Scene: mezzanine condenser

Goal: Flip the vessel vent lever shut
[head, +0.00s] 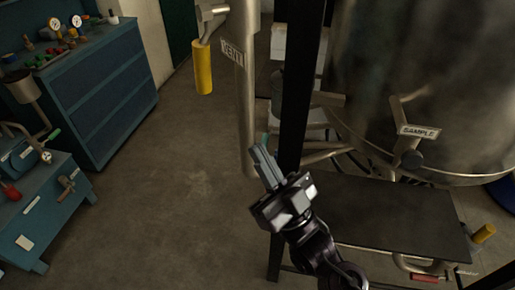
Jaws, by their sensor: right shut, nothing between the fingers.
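The vessel vent lever (203,67) has a yellow sleeve and hangs straight down from a metal valve (212,12) at the top of the head view. The valve joins a vertical pale pipe (246,100) that carries a VENT label (233,52). My right gripper (264,158) is shut and empty. It shows lower and to the right of the lever, clearly apart from it, near the pipe's lower end and a dark post. My left gripper is not in view.
A dark upright post (291,110) stands just behind my right gripper. A large steel vessel (420,75) with a SAMPLE label (419,131) is at right, above a dark platform (390,215). Blue cabinets (105,90) stand at left. The floor between is clear.

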